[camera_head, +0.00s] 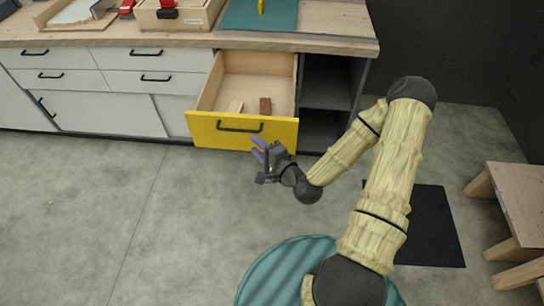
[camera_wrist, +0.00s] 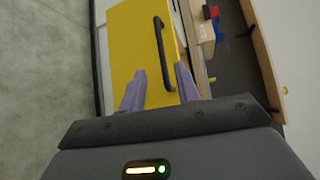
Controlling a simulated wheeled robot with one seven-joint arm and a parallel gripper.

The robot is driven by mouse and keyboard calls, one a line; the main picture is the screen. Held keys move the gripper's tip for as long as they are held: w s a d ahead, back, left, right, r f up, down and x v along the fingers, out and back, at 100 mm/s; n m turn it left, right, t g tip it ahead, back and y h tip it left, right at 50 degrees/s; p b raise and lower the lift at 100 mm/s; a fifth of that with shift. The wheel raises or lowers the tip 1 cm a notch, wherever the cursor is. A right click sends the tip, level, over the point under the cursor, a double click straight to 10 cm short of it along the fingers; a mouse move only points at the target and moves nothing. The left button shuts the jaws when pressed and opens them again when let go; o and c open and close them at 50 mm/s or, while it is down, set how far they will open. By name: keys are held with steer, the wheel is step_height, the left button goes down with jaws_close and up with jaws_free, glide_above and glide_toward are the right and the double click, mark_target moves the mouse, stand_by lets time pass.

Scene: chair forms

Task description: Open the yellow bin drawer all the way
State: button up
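The yellow bin drawer (camera_head: 275,134) is pulled well out of the workbench, and its wooden inside shows. Its front carries a dark bar handle (camera_head: 240,129). In the wrist view the yellow front (camera_wrist: 130,35) fills the upper middle, with the handle (camera_wrist: 162,50) running down it. My gripper (camera_head: 258,149) is in front of the drawer, by the lower edge of its front and right of the handle's middle. In the wrist view its purple fingers (camera_wrist: 160,88) are spread, with the handle's near end between them in the picture. I see no finger touching the handle.
Small wooden pieces (camera_head: 265,106) lie in the drawer. The wooden worktop (camera_head: 130,39) above holds a box (camera_head: 178,15) and a teal mat (camera_head: 240,17). Dark open shelves (camera_head: 325,92) are right of the drawer. A wooden stool (camera_head: 520,200) stands far right. The floor at left is clear.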

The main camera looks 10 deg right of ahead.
steer(key=p+v, duration=0.6)
steer(key=p, duration=0.1)
steer(key=shift+s, duration=0.3)
steer(key=shift+d+r, duration=0.1)
stand_by(0.3)
